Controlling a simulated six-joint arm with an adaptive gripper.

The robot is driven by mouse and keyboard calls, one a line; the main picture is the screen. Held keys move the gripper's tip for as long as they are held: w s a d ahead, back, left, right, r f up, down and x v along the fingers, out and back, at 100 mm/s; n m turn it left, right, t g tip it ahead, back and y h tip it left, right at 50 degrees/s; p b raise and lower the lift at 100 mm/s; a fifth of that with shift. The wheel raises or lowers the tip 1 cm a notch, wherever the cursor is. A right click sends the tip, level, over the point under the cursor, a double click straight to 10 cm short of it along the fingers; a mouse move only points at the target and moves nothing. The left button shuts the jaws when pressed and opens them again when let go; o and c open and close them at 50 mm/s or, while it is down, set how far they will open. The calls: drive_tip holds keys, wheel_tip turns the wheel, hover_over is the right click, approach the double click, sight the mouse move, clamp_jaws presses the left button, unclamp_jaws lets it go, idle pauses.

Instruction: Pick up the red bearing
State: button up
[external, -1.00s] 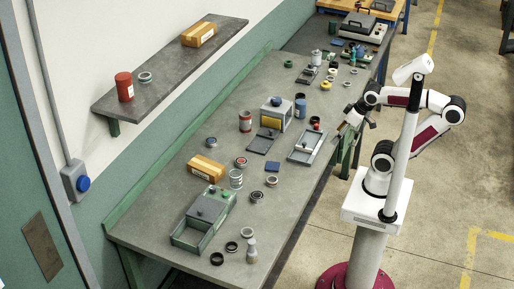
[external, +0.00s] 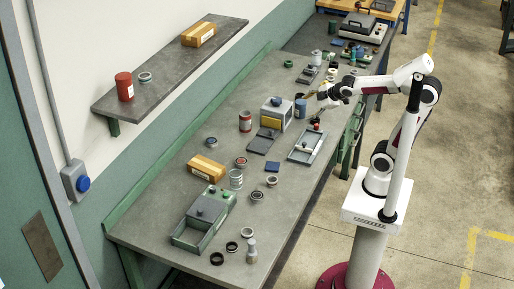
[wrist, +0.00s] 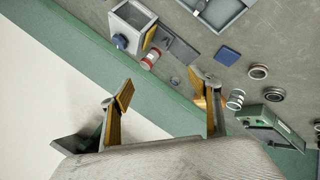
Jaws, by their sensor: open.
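The red bearing (external: 240,162) is a small ring with a red band. It lies on the grey workbench between the orange box (external: 206,167) and a ribbed grey can (external: 236,178). I cannot pick it out in the wrist view, where my right finger covers part of that area. My gripper (external: 313,100) is over the bench near the grey box, apart from the bearing, up and right of it in the external view. In the wrist view my gripper (wrist: 160,86) has its orange-padded fingers spread wide, with nothing held between them.
A grey box (external: 275,115), a red-and-white can (external: 245,121) and a grey tray (external: 307,145) stand in the bench's middle. A blue square (external: 272,167) and dark bearings (external: 257,196) lie near the red bearing. A green machine (external: 204,215) stands at the near end. A shelf (external: 165,75) overhangs the wall side.

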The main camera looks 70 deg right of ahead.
drive_tip(key=w+a+f+n+t+y, duration=0.1)
drive_tip(key=w+f+n+t+y, duration=0.1)
drive_tip(key=w+n, duration=0.9)
drive_tip(key=w+f+n+t+y, duration=0.2)
drive_tip(key=w+n, duration=0.7)
drive_tip(key=w, duration=0.4)
drive_tip(key=n+g+y, duration=0.6)
drive_tip(key=n+y, duration=0.4)
drive_tip(key=n, duration=0.9)
approach(243, 159)
drive_tip(key=shift+w+a+f, duration=0.25)
drive_tip(key=shift+w+a, duration=0.3)
drive_tip(key=shift+w+a+f, duration=0.3)
drive_tip(key=shift+w+a, duration=0.25)
drive_tip(key=shift+w, duration=0.05)
drive_tip(key=shift+s+a+f+n+y, duration=0.15)
drive_tip(key=shift+s+f+n+y, duration=0.2)
drive_tip(key=shift+n, duration=0.15)
drive_tip(key=shift+x, duration=1.3)
drive_tip(key=shift+a, duration=0.15)
